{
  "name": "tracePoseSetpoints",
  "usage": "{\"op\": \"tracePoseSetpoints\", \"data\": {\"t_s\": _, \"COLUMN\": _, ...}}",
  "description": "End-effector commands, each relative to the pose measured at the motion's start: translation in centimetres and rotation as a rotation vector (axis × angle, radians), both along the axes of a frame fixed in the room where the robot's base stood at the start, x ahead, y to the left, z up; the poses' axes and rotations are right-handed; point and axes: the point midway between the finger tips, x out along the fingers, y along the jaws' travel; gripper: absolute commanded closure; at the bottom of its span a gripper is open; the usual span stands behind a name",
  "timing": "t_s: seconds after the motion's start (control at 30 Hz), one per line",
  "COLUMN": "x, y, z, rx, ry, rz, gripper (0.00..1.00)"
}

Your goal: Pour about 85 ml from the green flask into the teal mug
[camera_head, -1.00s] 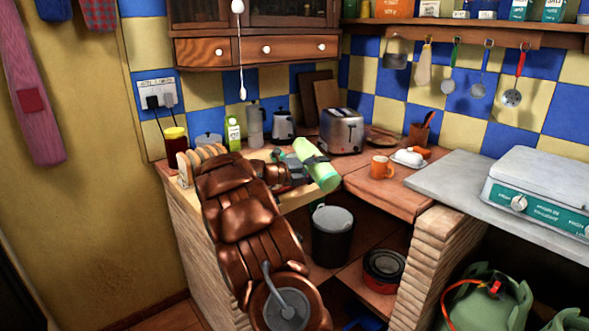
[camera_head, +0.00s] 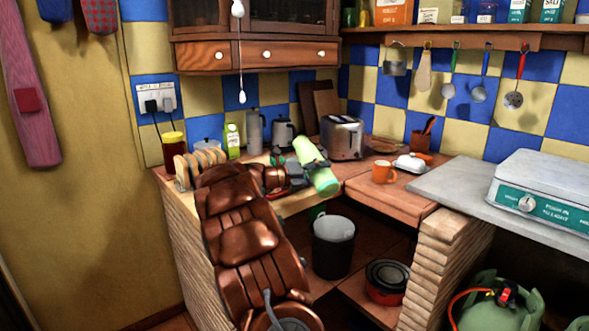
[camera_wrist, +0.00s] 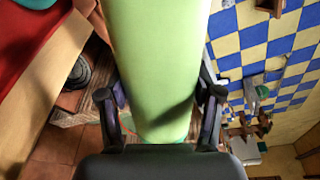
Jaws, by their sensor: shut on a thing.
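The green flask (camera_head: 311,161) is held tilted in my gripper (camera_head: 312,166), its lower end to the right, over the counter's front edge. In the wrist view the flask (camera_wrist: 158,60) fills the middle, with the fingers (camera_wrist: 160,100) on both sides of it. Its mouth cannot be made out. A teal shape (camera_wrist: 36,3), perhaps the teal mug, is cut off at the top left of the wrist view, by a red surface. In the head view my arm and the flask hide much of that spot, so I cannot tell the mug clearly. No liquid stream is seen.
A toaster (camera_head: 342,138) stands close behind the flask, with a kettle (camera_head: 283,132) to its left. A toast rack (camera_head: 199,164) and a jar (camera_head: 173,149) stand left of my arm. An orange mug (camera_head: 383,172) stands right. A dark bin (camera_head: 333,250) is below.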

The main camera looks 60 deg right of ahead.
Motion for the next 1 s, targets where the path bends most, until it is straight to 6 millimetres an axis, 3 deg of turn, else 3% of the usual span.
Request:
{"op": "tracePoseSetpoints", "data": {"t_s": 0.1, "x": 0.1, "y": -0.1, "z": -0.5, "rx": -0.015, "ry": -0.031, "rz": 0.000, "gripper": 0.94}}
{"op": "tracePoseSetpoints", "data": {"t_s": 1.0, "x": 2.6, "y": -1.2, "z": 0.9, "rx": -0.164, "ry": -0.307, "rz": 0.012, "gripper": 0.94}}
